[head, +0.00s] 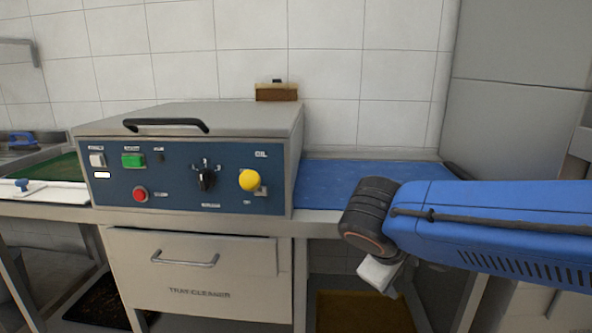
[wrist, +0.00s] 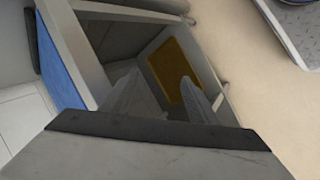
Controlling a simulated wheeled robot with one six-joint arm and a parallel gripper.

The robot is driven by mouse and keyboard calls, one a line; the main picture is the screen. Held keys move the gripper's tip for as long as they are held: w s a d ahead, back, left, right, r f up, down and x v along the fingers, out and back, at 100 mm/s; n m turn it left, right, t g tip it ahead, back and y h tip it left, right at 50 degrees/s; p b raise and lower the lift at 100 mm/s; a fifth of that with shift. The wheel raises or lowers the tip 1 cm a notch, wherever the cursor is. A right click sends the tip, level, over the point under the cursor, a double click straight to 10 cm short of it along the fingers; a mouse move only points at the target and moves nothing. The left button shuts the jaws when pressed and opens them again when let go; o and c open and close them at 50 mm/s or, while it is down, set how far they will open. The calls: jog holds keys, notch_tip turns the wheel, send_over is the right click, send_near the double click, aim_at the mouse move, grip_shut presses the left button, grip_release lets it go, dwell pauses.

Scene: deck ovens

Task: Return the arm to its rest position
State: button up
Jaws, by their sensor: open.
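My blue arm (head: 490,225) reaches in from the right edge of the head view, in front of the counter. Its dark wrist joint (head: 368,218) is at the arm's left end, with a pale grey part below it. The gripper's fingers cannot be made out in the head view. In the wrist view my gripper (wrist: 158,88) shows two grey fingers standing apart, with nothing between them. Beyond them lies the open space under the counter, with a yellow-brown mat (wrist: 173,70).
A tray cleaner (head: 195,165) with a blue panel, yellow knob and red button stands left of my arm. A blue surface (head: 330,180) lies right of it. A brush (head: 277,92) stands behind the cleaner. A grey cabinet (head: 515,110) rises at the right.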

jog(key=s+d+f+m+y, duration=0.5)
jog(key=s+d+f+m, duration=0.2)
jog(key=s, duration=0.4)
jog(key=shift+d+m, duration=0.25)
jog(key=shift+m, duration=0.15)
